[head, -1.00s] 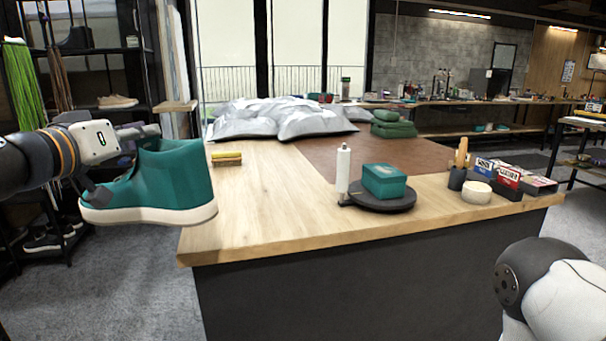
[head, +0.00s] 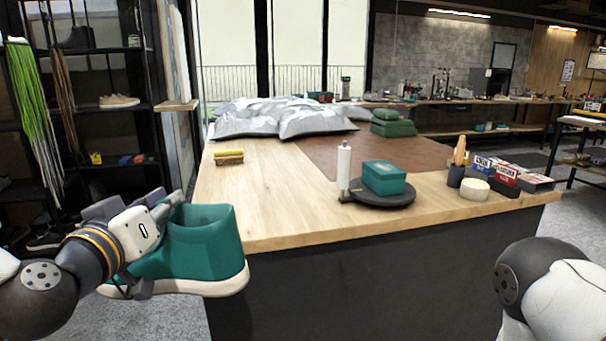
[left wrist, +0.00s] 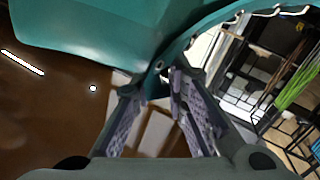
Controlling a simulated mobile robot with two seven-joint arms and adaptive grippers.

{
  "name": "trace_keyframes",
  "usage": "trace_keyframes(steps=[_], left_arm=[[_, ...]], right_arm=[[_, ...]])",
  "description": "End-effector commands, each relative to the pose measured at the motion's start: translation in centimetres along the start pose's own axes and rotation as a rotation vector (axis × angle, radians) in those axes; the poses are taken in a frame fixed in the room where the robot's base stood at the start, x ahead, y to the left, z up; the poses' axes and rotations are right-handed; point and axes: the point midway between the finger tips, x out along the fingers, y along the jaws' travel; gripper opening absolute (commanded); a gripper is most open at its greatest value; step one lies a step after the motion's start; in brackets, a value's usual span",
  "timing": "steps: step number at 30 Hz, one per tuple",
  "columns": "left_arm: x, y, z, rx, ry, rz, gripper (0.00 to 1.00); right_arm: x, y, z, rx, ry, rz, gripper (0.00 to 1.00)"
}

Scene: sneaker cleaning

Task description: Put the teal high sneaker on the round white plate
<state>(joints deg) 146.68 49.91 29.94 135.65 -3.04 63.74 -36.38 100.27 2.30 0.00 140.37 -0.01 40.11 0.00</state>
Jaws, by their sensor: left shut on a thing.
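The teal high sneaker (head: 207,240) with a white sole hangs at the lower left in the head view, in front of the table's near left corner. My left gripper (head: 157,240) is shut on the sneaker at its left side. In the left wrist view the sneaker's teal upper (left wrist: 100,30) fills the top, above the fingers (left wrist: 155,85). I cannot make out a round white plate in either view. My right gripper is out of frame; only part of my right arm shows.
A small cream round block (head: 475,189) and small boxes are at right. The front left tabletop is clear.

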Motion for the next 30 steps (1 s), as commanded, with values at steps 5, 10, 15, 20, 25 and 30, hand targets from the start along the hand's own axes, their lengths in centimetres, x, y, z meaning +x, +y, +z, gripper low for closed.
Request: trace_keyframes(steps=[5,10,15,20,25,30], left_arm=[[-2.0,1.2,4.4,0.0,0.01,-0.042,0.0],[-3.2,1.8,6.8,-0.003,0.025,-0.075,0.0],[-3.7,2.0,7.5,-0.007,0.037,-0.088,0.0],[-3.7,1.8,7.5,-0.013,0.035,-0.092,0.0],[-3.6,1.9,7.4,-0.006,0.038,-0.088,0.0],[-3.6,1.9,7.4,-0.004,0.038,-0.087,0.0]], right_arm=[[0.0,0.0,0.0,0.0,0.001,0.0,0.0],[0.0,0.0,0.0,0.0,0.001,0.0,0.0],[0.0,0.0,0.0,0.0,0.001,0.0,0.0],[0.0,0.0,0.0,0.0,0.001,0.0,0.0],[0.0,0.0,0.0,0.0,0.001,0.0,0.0],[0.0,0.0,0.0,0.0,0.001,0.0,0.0]])
